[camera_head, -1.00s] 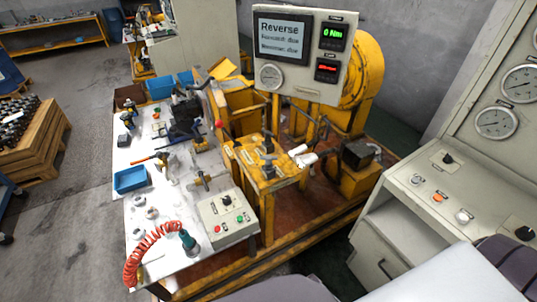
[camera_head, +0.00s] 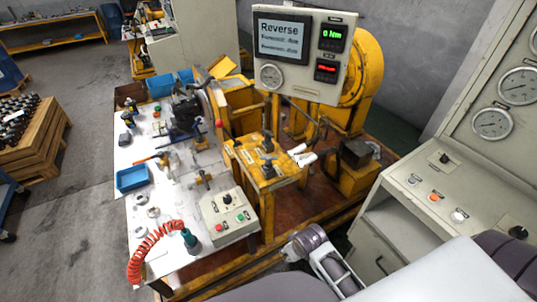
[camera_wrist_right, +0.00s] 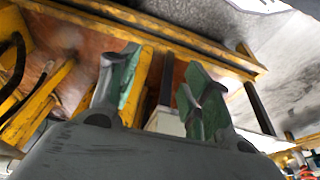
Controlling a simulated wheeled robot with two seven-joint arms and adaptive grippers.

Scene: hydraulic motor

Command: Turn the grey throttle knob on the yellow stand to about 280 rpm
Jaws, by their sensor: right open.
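The yellow stand (camera_head: 238,160) is in the middle of the head view. Two small dark grey-blue fittings, one behind the other, stand on its top; I cannot tell surely which one is the grey throttle knob (camera_head: 268,168). My right gripper (camera_head: 298,248) is low in the head view, in front of and below the stand, apart from it. In the right wrist view its two fingers (camera_wrist_right: 160,85) are spread with nothing between them. The display panel (camera_head: 299,52) reads "Reverse" and a green 0 Nm; its red readout is too blurred to read. My left gripper is out of view.
A white bench (camera_head: 150,212) with a grey button box (camera_head: 228,215), a coiled red hose (camera_head: 140,258) and a blue tray (camera_head: 132,178) lies left of the stand. A grey console (camera_head: 425,200) stands right.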

